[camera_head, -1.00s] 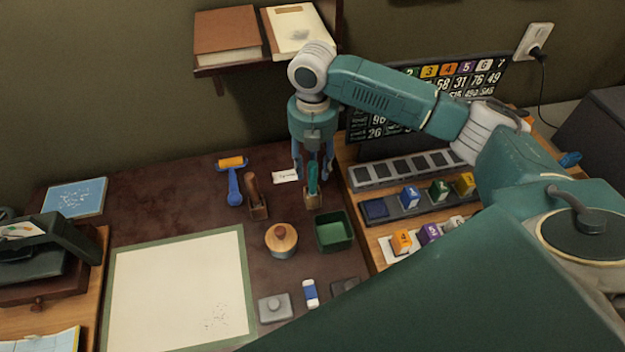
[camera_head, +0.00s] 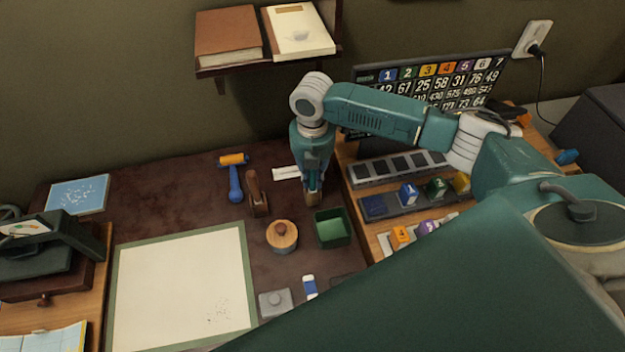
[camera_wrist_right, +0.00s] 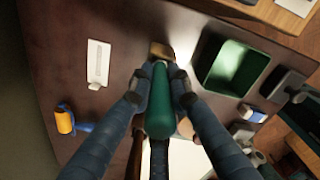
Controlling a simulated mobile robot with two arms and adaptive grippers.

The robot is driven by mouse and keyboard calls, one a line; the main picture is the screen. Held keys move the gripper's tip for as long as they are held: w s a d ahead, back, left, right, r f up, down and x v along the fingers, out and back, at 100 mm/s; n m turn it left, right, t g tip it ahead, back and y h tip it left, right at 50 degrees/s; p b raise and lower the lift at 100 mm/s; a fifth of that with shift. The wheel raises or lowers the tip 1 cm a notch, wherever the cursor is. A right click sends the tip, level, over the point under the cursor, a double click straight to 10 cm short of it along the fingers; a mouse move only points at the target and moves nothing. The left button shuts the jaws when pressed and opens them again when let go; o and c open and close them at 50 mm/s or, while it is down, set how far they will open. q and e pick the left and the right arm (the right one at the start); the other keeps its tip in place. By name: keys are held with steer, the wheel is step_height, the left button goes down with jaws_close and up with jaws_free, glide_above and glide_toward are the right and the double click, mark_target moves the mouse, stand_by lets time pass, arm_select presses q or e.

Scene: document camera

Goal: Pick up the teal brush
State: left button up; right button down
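The teal brush stands on the dark desk. In the head view only its tan lower end (camera_head: 312,200) shows clearly, below my right gripper (camera_head: 313,182). In the right wrist view the rounded teal handle (camera_wrist_right: 160,105) points up between the two blue fingers of my right gripper (camera_wrist_right: 158,88). The far base of the brush lies just beyond the fingertips. My left gripper is not in view.
A green open box (camera_head: 333,229) stands close to the right and front of the brush. A wooden stamp (camera_head: 257,193) and a blue roller with orange head (camera_head: 234,178) are at its left. A round wooden-lidded pot (camera_head: 282,236) is in front. A white label (camera_head: 286,173) lies behind.

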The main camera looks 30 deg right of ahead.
stand_by(0.3)
step_height(320, 180, up, 10)
steer(key=shift+r+b, duration=0.1)
steer(key=shift+b, duration=0.85)
steer(key=c, duration=2.3)
jaws_free()
jaws_close()
